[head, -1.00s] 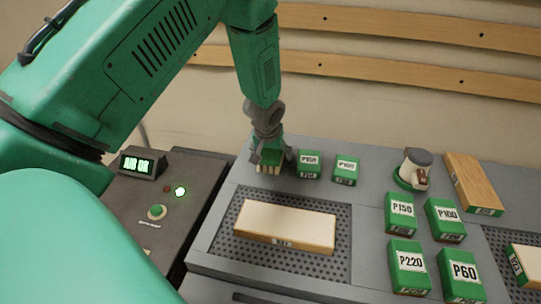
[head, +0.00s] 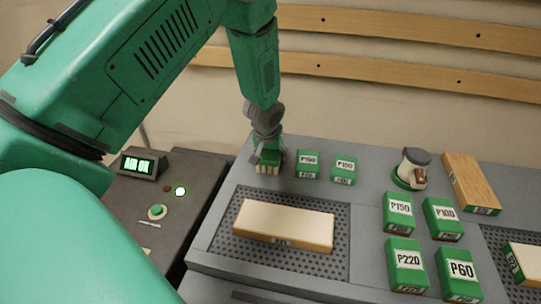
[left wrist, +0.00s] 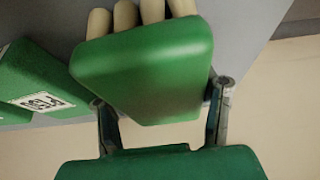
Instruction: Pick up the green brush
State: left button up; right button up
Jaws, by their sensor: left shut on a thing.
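The green brush (head: 268,158) has a green block body and pale bristle tufts along one side. It stands at the back left of the grey bench top, left of the small green blocks. My left gripper (head: 266,150) comes down from above and is shut on the brush. In the left wrist view, the brush (left wrist: 150,70) fills the middle between the two grey fingers of my left gripper (left wrist: 160,105), its cream bristles at the top edge. Whether the brush touches the bench is hard to tell. My right gripper is in neither view.
Green blocks labelled P150 (head: 307,165) and P100 (head: 344,170) stand close right of the brush. A wooden block (head: 285,222) lies on a perforated panel in front. A sander (head: 412,168) and more green blocks stand to the right. A dark control console (head: 165,195) is at left.

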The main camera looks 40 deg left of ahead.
pick_arm(q)
jog(key=shift+s+d+f, duration=0.1)
jog(key=shift+d+f, duration=0.05)
jog(key=shift+d, duration=0.05)
notch_tip(320, 180, up, 10)
jog(key=shift+a+r, duration=0.1)
jog(key=shift+r, duration=0.15)
